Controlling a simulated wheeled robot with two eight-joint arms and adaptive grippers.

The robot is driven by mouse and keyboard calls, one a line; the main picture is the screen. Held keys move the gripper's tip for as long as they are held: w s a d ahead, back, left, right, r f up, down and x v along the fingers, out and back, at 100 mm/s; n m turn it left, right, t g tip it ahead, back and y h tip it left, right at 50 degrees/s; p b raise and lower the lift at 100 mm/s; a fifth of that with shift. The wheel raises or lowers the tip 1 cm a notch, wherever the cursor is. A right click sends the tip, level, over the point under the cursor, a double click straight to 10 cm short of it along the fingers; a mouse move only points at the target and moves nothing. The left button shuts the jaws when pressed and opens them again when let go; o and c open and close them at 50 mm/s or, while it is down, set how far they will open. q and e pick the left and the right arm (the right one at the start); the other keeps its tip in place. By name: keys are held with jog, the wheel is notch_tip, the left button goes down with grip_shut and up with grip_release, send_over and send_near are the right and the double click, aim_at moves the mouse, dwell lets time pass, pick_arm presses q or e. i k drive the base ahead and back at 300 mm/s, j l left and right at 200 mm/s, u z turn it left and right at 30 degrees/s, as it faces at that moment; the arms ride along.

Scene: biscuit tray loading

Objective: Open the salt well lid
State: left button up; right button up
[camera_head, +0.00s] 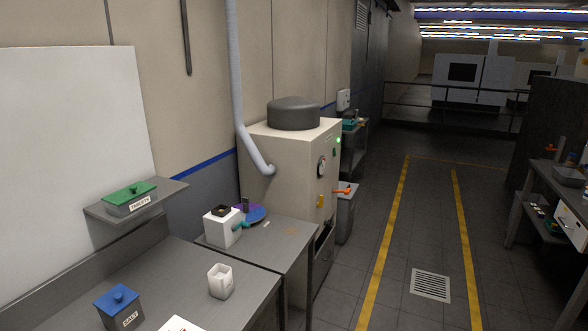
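The salt well (125,319) is a dark grey box with a white label reading SALT. It stands at the front left of the metal bench, partly cut off by the bottom edge of the head view. Its blue lid (117,299), with a round blue knob on top, sits on the well and covers it. Neither of my grippers shows in the head view.
A green-lidded box labelled TABLETS (130,198) sits on a wall shelf (160,197). A white open container (220,281) stands right of the salt well. A white box (222,229) and a large beige machine (290,170) stand farther back. A floor aisle (415,240) is clear.

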aim_at(116, 299)
jog(key=u, duration=1.4)
